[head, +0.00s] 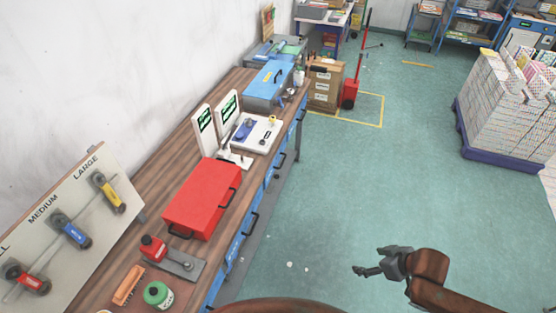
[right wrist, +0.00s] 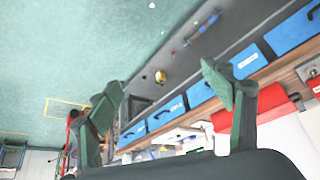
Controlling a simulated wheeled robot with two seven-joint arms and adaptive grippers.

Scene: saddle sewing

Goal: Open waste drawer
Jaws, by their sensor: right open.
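The workbench has a row of blue drawers (head: 252,217) along its front, with dark handles. In the right wrist view, several blue drawer fronts (right wrist: 250,62) show, some with white labels too small to read. All the drawers that I can see look shut, and I cannot tell which is the waste drawer. My right gripper (head: 371,262) is open and empty, over the floor to the right of the bench and apart from the drawers. Its two spread fingers (right wrist: 162,94) show in the right wrist view with nothing between them. My left gripper is not in view.
On the wooden bench (head: 150,200) stand a red toolbox (head: 203,197), a blue toolbox (head: 268,84) and a white tray (head: 257,134). A cardboard box (head: 325,87) stands past the bench's far end. A loaded pallet (head: 505,105) stands far right.

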